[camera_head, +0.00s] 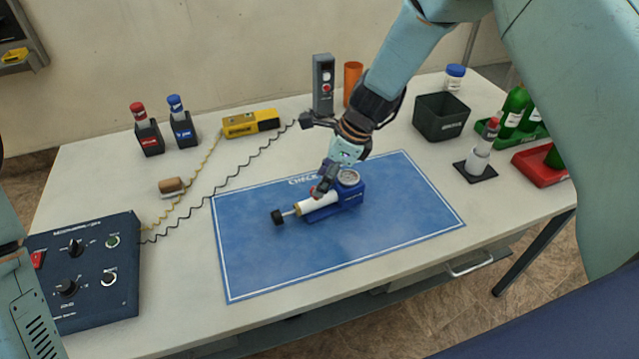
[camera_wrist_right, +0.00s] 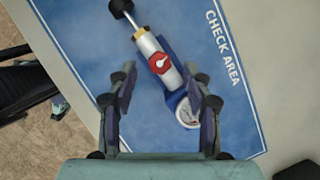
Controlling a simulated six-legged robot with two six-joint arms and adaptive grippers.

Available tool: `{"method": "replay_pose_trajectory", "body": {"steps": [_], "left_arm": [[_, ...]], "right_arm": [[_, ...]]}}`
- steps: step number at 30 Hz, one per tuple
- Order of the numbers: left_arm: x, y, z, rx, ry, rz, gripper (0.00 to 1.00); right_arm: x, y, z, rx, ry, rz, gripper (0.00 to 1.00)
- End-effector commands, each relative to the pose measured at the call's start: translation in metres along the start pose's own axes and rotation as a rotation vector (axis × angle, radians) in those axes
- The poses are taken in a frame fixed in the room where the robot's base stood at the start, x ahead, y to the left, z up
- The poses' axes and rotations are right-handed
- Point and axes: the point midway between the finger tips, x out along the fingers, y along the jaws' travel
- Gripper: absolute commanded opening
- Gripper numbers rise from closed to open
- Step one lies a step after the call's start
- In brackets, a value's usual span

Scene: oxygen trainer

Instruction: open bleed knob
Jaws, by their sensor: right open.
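The hand pump unit has a blue base (camera_head: 349,193) with a round gauge (camera_head: 348,177), a white cylinder (camera_head: 318,201) and a black plunger handle (camera_head: 278,217). It lies on the blue check mat (camera_head: 255,262). The red bleed knob (camera_wrist_right: 160,63) with a white pointer shows on the cylinder in the right wrist view. In the head view it is mostly hidden by my right gripper (camera_head: 320,187). In the wrist view my right gripper (camera_wrist_right: 156,82) is open and empty, its fingers on either side of the knob. Contact cannot be told. My left gripper is out of view.
A dark control box (camera_head: 85,275) stands at the left. A yellow meter (camera_head: 250,123), a grey device (camera_head: 323,85) and an orange cup (camera_head: 353,82) stand behind the mat. A dark bin (camera_head: 441,117) and a red tray (camera_head: 540,168) are at the right. The mat's front is clear.

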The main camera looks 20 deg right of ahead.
Motion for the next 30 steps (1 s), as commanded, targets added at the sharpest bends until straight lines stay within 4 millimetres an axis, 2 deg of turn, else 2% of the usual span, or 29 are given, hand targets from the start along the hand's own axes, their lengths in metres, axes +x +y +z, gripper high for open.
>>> {"method": "replay_pose_trajectory", "body": {"steps": [1, 6, 12, 18, 25, 30], "left_arm": [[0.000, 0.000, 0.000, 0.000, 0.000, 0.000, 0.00], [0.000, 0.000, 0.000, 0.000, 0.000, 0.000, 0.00], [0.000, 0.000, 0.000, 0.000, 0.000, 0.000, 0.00], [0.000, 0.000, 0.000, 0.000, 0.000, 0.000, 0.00], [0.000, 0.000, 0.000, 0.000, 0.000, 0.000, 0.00], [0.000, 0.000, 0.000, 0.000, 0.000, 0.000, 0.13]], "right_arm": [[-0.013, -0.001, 0.001, 0.000, -0.004, -0.004, 0.50], [-0.049, -0.001, 0.001, 0.000, -0.004, -0.004, 0.50], [-0.078, -0.001, 0.001, 0.000, -0.002, -0.001, 0.50], [-0.089, 0.000, 0.000, 0.001, -0.001, 0.001, 0.50], [-0.090, 0.000, 0.000, 0.000, 0.000, 0.001, 0.50], [-0.090, 0.000, 0.000, 0.000, 0.000, 0.001, 0.50]]}}
